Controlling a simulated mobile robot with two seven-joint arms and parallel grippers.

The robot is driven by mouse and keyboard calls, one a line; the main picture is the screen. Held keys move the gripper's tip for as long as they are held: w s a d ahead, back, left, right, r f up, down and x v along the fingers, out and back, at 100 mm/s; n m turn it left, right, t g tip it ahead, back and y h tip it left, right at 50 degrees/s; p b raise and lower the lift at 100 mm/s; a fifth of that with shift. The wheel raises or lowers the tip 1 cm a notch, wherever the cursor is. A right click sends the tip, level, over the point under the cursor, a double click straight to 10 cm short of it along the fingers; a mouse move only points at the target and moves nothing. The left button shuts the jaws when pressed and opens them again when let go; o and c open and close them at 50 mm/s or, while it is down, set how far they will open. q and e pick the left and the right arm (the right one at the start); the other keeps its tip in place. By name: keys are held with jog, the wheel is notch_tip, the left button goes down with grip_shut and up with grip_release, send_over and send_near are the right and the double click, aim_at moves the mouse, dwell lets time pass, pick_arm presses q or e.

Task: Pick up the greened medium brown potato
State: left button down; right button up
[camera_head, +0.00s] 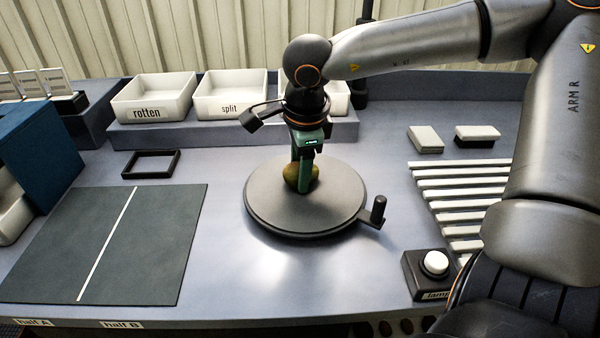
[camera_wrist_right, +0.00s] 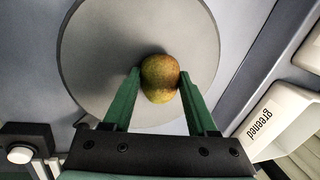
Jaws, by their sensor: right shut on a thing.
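The greened medium brown potato (camera_head: 294,174) is on or just above the round grey turntable (camera_head: 270,210) in the head view. In the right wrist view the potato (camera_wrist_right: 160,78) shows brown with a greenish tint. My right gripper (camera_head: 304,172) points down at it from above, and its green fingers are shut on the potato, one on each side. The same fingers show in the right wrist view (camera_wrist_right: 160,88). I cannot tell whether the potato still touches the turntable. My left gripper is not in view.
White bins labelled rotten (camera_head: 147,112) and split (camera_head: 231,108) stand at the back; the greened bin (camera_wrist_right: 262,130) shows in the wrist view. A dark mat (camera_head: 150,240) lies left. White slats (camera_head: 460,190) and a lamp button (camera_head: 434,264) are right. The turntable has an upright knob (camera_head: 378,209).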

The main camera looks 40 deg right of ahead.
grip_shut()
jog(key=v, duration=0.3)
jog(key=w+p+v, duration=0.1)
jog(key=v, duration=0.2)
jog(key=w+d+v, duration=0.1)
jog(key=v, duration=0.3)
jog(key=shift+d+r, duration=0.1)
jog(key=shift+r, duration=0.15)
jog(key=shift+w, duration=0.1)
jog(key=shift+d+f, duration=0.1)
